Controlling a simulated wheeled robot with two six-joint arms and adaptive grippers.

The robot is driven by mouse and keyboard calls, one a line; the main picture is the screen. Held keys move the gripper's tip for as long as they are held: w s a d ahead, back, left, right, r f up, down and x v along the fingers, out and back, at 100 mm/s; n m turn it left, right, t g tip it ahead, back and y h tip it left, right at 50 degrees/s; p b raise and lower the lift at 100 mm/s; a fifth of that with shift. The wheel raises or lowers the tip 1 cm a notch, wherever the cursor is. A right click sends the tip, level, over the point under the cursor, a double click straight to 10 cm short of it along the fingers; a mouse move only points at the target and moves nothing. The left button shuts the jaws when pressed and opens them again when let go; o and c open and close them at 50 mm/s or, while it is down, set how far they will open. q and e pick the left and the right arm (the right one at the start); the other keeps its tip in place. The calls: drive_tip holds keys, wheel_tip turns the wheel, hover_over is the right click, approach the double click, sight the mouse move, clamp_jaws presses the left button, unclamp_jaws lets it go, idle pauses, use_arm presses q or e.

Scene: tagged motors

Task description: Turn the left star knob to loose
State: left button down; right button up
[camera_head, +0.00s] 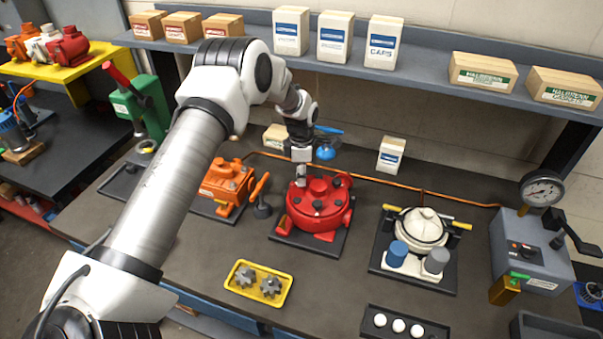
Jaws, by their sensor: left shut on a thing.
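A round red housing (322,222) sits on a dark plate in the middle of the bench. Small dark knobs show on its top, one near the front (318,205) and one at the right (340,183). My left gripper (300,181) reaches down to the back left of the housing's top. It is shut on a star knob there, which the fingers mostly hide, so I cannot tell how far it is turned. My right gripper is not in view.
An orange motor (226,182) stands left of the housing and a white one (420,228) right. A yellow tray (238,281) with two gear-like parts and a dark tray (436,333) with white balls lie in front. A grey gauge box (530,250) stands at the right.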

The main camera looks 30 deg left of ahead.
use_arm(q)
drive_tip(key=shift+s+f, duration=0.25)
drive_tip(key=shift+f, duration=0.05)
drive_tip(key=c, duration=0.9)
unclamp_jaws()
drive_tip(key=shift+w, duration=0.1)
drive_tip(key=shift+r, duration=0.1)
drive_tip(key=shift+w+r, duration=0.1)
drive_tip(key=shift+r, duration=0.1)
wheel_tip(320, 180, up, 12)
drive_tip(key=shift+f, duration=0.25)
drive_tip(key=shift+a, duration=0.1)
